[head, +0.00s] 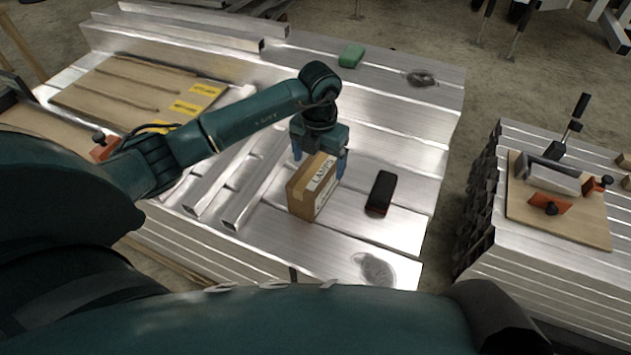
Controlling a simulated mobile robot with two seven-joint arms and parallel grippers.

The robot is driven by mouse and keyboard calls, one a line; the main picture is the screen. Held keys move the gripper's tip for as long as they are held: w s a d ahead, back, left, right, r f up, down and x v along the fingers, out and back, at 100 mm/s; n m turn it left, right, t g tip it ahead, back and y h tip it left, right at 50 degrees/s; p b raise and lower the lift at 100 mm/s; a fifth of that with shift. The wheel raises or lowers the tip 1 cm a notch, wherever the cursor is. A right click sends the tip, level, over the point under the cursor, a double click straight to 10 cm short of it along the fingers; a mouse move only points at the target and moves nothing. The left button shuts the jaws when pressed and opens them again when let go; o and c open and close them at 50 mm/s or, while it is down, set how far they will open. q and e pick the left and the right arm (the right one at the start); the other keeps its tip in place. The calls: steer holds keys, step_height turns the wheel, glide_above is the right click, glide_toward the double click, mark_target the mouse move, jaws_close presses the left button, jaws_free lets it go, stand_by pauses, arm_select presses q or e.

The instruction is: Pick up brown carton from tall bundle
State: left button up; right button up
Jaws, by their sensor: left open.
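The brown carton (309,196) with a white label stands on the aluminium bundle (390,137), near its front. My left gripper (319,165) is above the carton, pointing down, with its blue fingers apart on either side of the carton's top. The finger on the left shows at the carton's upper left, the other at its right. Whether the fingers touch the carton cannot be told. My right gripper is not in view.
A black and red case (380,192) lies just right of the carton. A green block (351,55) lies at the back. Loose bars lie left of the carton, beside a wooden board (135,92). A second stack (537,265) with a board and clamps stands at the right.

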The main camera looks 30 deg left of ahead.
mark_target(316, 167)
arm_select(q)
steer(key=f, duration=0.4)
steer(key=shift+s+a+f, duration=0.1)
steer(key=shift+a+f, duration=0.2)
steer(key=shift+f, duration=0.1)
steer(key=shift+c, duration=0.3)
steer(key=c, duration=1.3)
